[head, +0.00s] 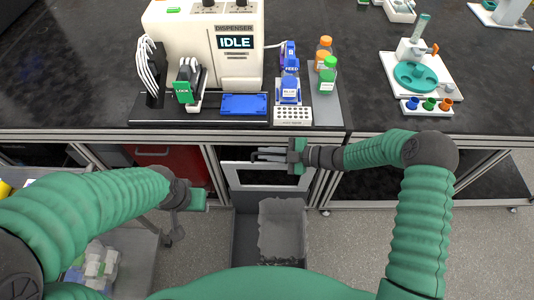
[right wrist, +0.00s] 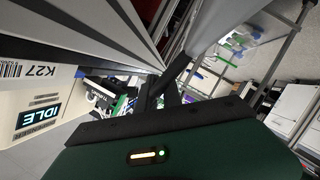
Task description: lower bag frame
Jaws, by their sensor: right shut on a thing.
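A pale rectangular frame (head: 233,178), which I take to be the bag frame, stands below the bench's front edge. Its dark opening shows in the middle. My right gripper (head: 262,154) is at the frame's top bar, shut on it; the exact contact is small in the head view. In the right wrist view my dark fingers (right wrist: 165,92) meet a grey bar. Below the frame is a dark grey bin (head: 245,238) with a rough-edged grey liner (head: 282,228) inside. My left gripper (head: 197,200) hangs at the left, away from the frame; its fingers are not clear.
The black bench (head: 400,110) carries a dispenser (head: 205,35) reading IDLE, a blue tray (head: 243,104), capped bottles (head: 325,78) and a white stand with a teal dish (head: 416,75). A cart with pale items (head: 95,262) stands at the lower left. Floor right of the bin is clear.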

